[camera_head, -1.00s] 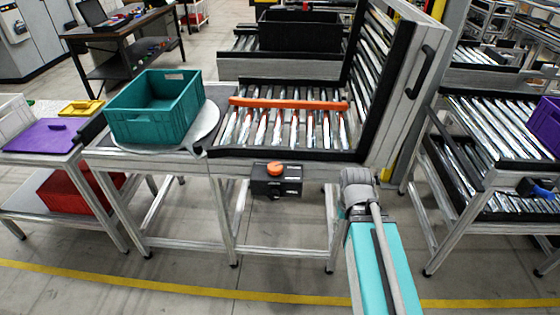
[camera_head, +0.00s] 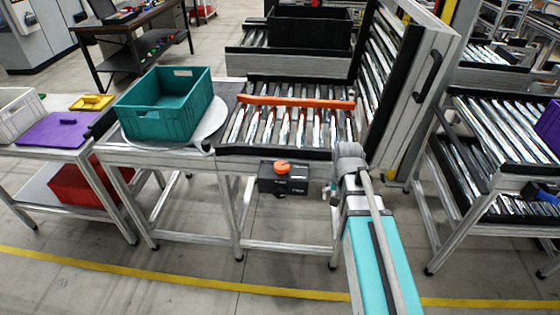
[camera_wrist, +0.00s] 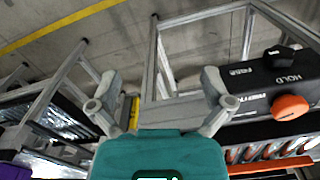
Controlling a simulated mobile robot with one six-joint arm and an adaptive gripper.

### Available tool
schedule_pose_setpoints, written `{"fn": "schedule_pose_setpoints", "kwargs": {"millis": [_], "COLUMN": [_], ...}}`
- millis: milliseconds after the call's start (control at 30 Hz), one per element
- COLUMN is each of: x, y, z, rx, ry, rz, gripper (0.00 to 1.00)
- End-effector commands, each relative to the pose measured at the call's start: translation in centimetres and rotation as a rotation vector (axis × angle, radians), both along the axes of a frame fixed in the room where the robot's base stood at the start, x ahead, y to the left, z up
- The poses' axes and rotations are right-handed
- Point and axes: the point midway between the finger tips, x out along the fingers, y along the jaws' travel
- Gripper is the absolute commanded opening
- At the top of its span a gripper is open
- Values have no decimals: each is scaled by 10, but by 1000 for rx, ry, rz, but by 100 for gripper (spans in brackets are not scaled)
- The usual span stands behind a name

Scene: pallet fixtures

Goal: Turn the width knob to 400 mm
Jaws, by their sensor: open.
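A round orange knob (camera_head: 282,167) sits on top of a black control box (camera_head: 268,185) on the front rail of the roller table. In the wrist view the orange knob (camera_wrist: 290,107) is at the right, beside the printed face of the box (camera_wrist: 248,82). A smaller black knob (camera_wrist: 281,57) is by the word HOLD. No width scale or 400 mm mark is readable. My gripper (camera_wrist: 158,92) is open and empty, its two grey fingers apart, left of the box and not touching it. In the head view my arm is right of the box.
An orange bar (camera_head: 296,102) lies across the rollers behind the box. A teal crate (camera_head: 165,122) stands on a round plate at the left. A raised roller gate (camera_head: 415,95) stands at the right. The floor in front is clear.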

Motion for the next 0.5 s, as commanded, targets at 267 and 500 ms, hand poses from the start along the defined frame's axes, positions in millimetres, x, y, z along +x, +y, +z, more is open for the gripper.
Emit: {"fn": "schedule_pose_setpoints", "kwargs": {"millis": [267,500], "x": [95,155], "y": [71,139], "z": [51,84], "rx": [0,0], "ry": [0,0], "rz": [-336,-621], "gripper": [100,100]}}
